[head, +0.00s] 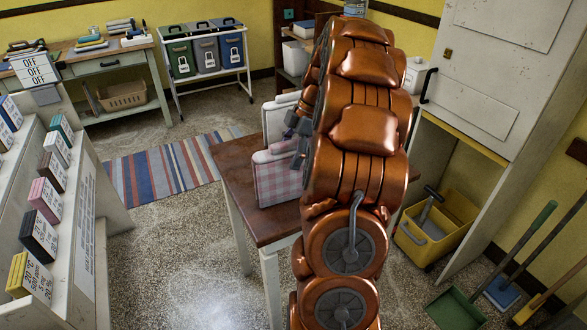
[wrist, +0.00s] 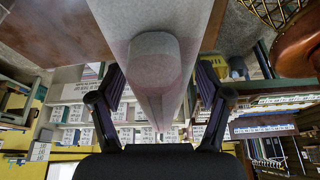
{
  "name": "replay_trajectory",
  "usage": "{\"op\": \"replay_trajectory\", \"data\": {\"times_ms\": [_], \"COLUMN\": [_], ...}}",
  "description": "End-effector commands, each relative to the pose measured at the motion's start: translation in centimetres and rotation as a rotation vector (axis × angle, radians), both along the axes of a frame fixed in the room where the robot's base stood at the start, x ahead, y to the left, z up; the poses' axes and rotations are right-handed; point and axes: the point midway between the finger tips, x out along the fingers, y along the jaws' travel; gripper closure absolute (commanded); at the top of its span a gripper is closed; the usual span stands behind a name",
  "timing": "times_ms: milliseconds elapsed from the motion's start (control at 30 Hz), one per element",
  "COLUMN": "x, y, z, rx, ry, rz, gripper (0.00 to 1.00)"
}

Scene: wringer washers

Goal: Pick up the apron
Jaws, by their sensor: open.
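A folded pink-and-white checked cloth, which looks like the apron (head: 277,183), stands upright on the wooden table (head: 238,165), near its left edge. My gripper (head: 297,141) is at its upper right, partly hidden by my copper arm. In the wrist view, my gripper's two dark fingers (wrist: 158,72) are spread apart. A pale grey-pink rounded fold of cloth (wrist: 155,62) shows between them, with room on both sides. I cannot tell how deep the fingers reach around it, or whether this fold is part of the apron.
A striped rug (head: 165,172) lies on the floor left of the table. A panel with coloured labelled blocks (head: 45,200) is at the left. A white cabinet (head: 490,80) and yellow bucket (head: 428,240) stand at the right. Several long-handled tools lean at the lower right.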

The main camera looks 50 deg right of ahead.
Motion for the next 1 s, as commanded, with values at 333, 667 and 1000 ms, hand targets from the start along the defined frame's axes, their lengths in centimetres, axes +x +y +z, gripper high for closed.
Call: {"op": "replay_trajectory", "data": {"times_ms": [333, 667, 1000], "x": [0.02, 0.01, 0.01], "y": [0.01, 0.0, 0.02], "z": [0.02, 0.01, 0.01], "rx": [0.0, 0.0, 0.0], "ry": [0.0, 0.0, 0.0], "rz": [0.0, 0.0, 0.0], "gripper": [0.45, 0.79, 1.0]}}
